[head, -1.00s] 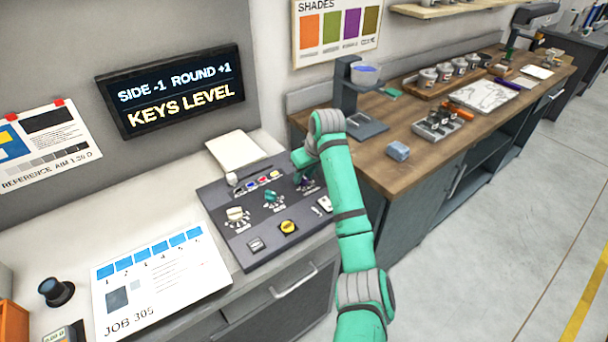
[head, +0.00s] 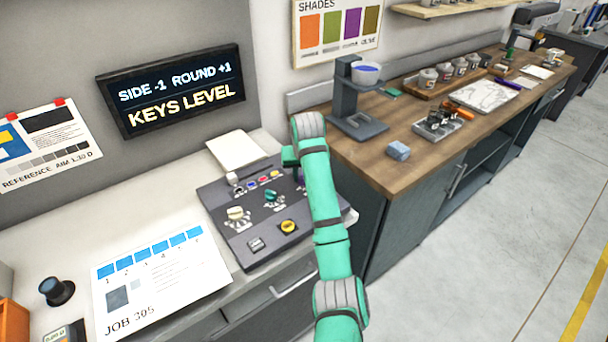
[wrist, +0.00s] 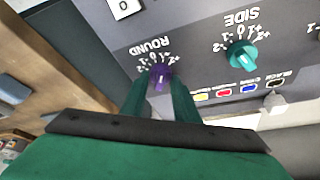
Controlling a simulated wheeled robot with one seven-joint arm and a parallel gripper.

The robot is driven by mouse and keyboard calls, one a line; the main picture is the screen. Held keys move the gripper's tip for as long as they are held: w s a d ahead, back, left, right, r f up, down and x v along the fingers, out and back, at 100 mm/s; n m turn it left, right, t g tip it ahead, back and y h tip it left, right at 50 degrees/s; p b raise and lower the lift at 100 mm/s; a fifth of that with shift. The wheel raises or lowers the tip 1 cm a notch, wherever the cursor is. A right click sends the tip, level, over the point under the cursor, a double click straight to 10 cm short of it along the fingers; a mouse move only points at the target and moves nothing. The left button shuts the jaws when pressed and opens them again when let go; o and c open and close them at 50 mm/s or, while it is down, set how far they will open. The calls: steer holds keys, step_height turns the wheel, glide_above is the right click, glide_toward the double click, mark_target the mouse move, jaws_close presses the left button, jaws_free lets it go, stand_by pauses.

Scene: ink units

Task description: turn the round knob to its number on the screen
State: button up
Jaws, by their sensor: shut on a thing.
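The screen (head: 172,90) reads SIDE -1, ROUND +1 and KEYS LEVEL. The round knob (wrist: 161,76) is purple with a pale pointer line, under the printed word ROUND on the dark control panel (head: 232,245). My gripper (wrist: 160,88) is shut on it, one finger on each side. Its scale is partly covered, and I cannot tell which number the pointer meets. In the head view my arm hides the round knob and the fingertips. The teal side knob (wrist: 242,56) stands beside it, clear of the gripper; it also shows in the head view (head: 271,196).
A wooden bench (head: 365,170) with a stand (head: 347,100) adjoins on the right.

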steer(key=shift+w+r, duration=0.1)
stand_by(0.3)
steer(key=o, duration=1.1)
steer(key=shift+c, duration=0.2)
steer(key=v, duration=1)
steer(key=shift+r, duration=0.3)
steer(key=shift+d, duration=0.1)
